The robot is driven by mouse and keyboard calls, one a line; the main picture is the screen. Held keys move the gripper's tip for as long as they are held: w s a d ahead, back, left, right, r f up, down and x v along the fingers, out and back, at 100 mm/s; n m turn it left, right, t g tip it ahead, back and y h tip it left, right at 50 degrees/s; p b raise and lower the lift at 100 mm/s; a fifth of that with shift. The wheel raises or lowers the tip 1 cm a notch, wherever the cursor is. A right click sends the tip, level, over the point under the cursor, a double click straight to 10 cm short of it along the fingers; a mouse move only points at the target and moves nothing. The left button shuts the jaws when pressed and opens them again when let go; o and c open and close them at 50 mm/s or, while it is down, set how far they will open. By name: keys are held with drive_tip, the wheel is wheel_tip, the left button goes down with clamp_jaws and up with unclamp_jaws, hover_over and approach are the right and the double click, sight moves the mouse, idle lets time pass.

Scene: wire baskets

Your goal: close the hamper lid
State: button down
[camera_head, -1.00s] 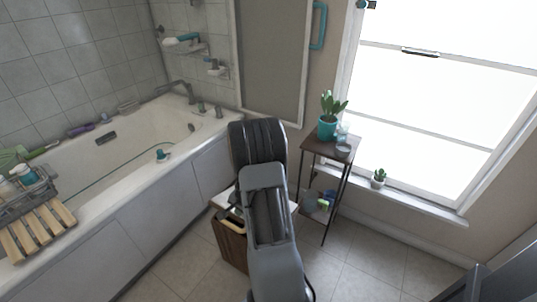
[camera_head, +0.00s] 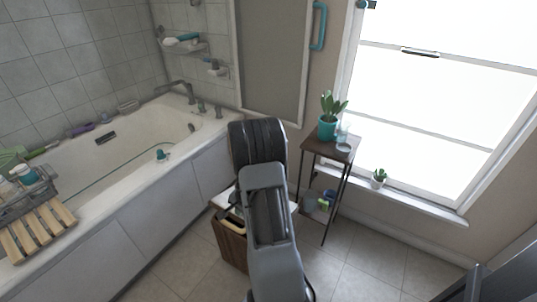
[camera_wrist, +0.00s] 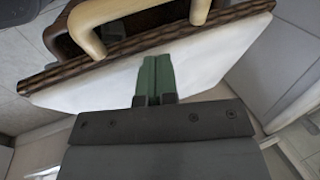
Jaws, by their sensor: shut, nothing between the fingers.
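The hamper (camera_head: 232,248) is a brown box on the floor, partly hidden behind my arm. A white panel, which looks like its lid, shows at its top (camera_head: 222,199). In the wrist view the white panel (camera_wrist: 95,88) has a brown woven edge, with tan curved handles (camera_wrist: 88,30) beyond it. My gripper (camera_wrist: 156,60) has green fingers, shut and empty, over the white panel with the tips near the brown edge. I cannot tell whether they touch it. In the head view my arm hides the gripper and much of the hamper top, so the lid's angle is unclear.
The bathtub (camera_head: 150,185) runs along the left of the hamper. A narrow dark shelf stand (camera_head: 322,148) with a potted plant (camera_head: 329,116) stands close on the right. Tiled floor (camera_head: 355,270) is free at the front right.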

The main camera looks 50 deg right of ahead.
sight(239, 220)
drive_tip(key=shift+f+b, duration=0.45)
drive_tip(key=shift+b, duration=0.15)
idle(0.8)
drive_tip(key=shift+s+a+f+b, duration=0.1)
drive_tip(key=shift+a+f+b, duration=0.15)
drive_tip(key=shift+f+b, duration=0.5)
drive_tip(key=shift+w+a+f+b, duration=0.1)
drive_tip(key=shift+a+f+b, duration=0.1)
drive_tip(key=shift+f+b, duration=0.45)
drive_tip(key=shift+s+a+f+b, duration=0.1)
drive_tip(key=shift+a+f+b, duration=0.15)
drive_tip(key=shift+f+b, duration=0.5)
drive_tip(key=f+b, duration=0.3)
drive_tip(key=shift+s+a+f+b, duration=0.1)
drive_tip(key=shift+a+b, duration=0.15)
drive_tip(key=shift+b, duration=0.1)
wheel_tip(239, 220, up, 6)
drive_tip(key=p, duration=0.5)
drive_tip(key=a+p+v, duration=0.1)
drive_tip(key=p+v, duration=0.5)
drive_tip(key=v, duration=0.7)
drive_tip(key=shift+d+r, duration=0.4)
drive_tip(key=shift+d, duration=0.05)
